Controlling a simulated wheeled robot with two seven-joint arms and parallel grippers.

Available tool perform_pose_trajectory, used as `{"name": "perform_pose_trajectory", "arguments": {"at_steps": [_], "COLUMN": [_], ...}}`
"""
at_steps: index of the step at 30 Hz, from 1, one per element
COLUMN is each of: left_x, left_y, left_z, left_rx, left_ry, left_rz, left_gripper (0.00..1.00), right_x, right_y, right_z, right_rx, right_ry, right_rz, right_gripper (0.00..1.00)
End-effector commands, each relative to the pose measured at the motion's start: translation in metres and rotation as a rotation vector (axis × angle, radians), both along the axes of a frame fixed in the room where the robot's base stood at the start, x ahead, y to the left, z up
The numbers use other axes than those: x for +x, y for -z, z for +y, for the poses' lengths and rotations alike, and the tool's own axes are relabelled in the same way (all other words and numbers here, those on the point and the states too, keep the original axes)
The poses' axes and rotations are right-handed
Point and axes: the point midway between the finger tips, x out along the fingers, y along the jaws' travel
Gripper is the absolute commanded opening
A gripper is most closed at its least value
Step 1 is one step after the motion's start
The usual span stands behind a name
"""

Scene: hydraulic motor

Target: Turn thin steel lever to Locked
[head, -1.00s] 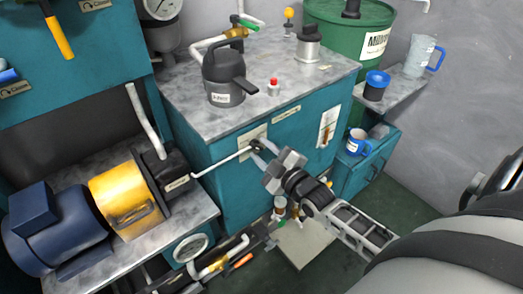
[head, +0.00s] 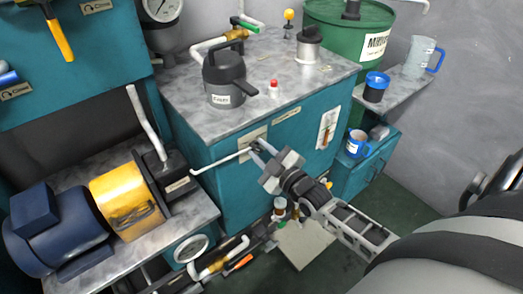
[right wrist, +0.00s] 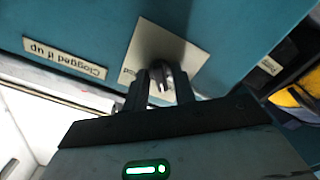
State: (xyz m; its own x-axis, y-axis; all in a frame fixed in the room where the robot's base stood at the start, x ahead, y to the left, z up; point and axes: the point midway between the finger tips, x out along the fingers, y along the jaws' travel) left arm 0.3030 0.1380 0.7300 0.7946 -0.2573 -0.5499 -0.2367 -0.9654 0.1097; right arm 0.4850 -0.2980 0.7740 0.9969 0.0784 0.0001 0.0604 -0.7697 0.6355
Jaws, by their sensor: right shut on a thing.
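The thin steel lever (head: 222,160) shows in the head view as a pale rod on the front of the teal cabinet. It slopes down to the left from a small plate (head: 245,136) to a tip near the black lever box. My right gripper (head: 260,152) is at the rod's right end, in front of the plate. In the right wrist view its fingers (right wrist: 160,88) are shut on a small metal part of the lever against the pale plate (right wrist: 172,50). The fingers hide part of this end. The plate's lettering is mostly hidden. My left gripper is not in view.
A thicker lever (head: 146,120) rises from a black box beside the yellow motor (head: 118,193). A dark kettle (head: 222,82) and a red button (head: 274,86) are on the cabinet top. Pipes (head: 225,258) and a gauge (head: 190,247) are below. Blue mug (head: 357,145) stands right.

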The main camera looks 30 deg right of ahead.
Motion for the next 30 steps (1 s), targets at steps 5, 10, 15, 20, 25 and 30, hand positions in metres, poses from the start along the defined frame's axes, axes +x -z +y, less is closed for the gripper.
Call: {"name": "perform_pose_trajectory", "arguments": {"at_steps": [5, 10, 15, 20, 25, 30], "left_x": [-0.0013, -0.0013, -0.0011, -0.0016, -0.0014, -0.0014], "left_y": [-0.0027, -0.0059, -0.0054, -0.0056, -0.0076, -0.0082], "left_z": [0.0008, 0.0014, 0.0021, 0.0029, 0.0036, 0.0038], "left_rx": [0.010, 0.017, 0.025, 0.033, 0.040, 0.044], "left_ry": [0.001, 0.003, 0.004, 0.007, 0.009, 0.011], "left_rz": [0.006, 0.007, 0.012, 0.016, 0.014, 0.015], "left_gripper": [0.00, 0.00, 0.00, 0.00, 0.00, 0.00], "right_x": [-0.0004, -0.0005, -0.0006, -0.0006, -0.0006, -0.0006], "right_y": [-0.0010, -0.0007, -0.0001, 0.0001, 0.0005, 0.0007], "right_z": [0.0000, 0.0003, 0.0005, 0.0008, 0.0011, 0.0009], "right_rx": [0.128, 0.287, 0.448, 0.599, 0.760, 0.922], "right_ry": [0.000, 0.000, 0.000, 0.000, 0.000, 0.000], "right_rz": [0.012, 0.025, 0.039, 0.049, 0.063, 0.075], "right_gripper": [0.03, 0.03, 0.03, 0.03, 0.03, 0.03]}}
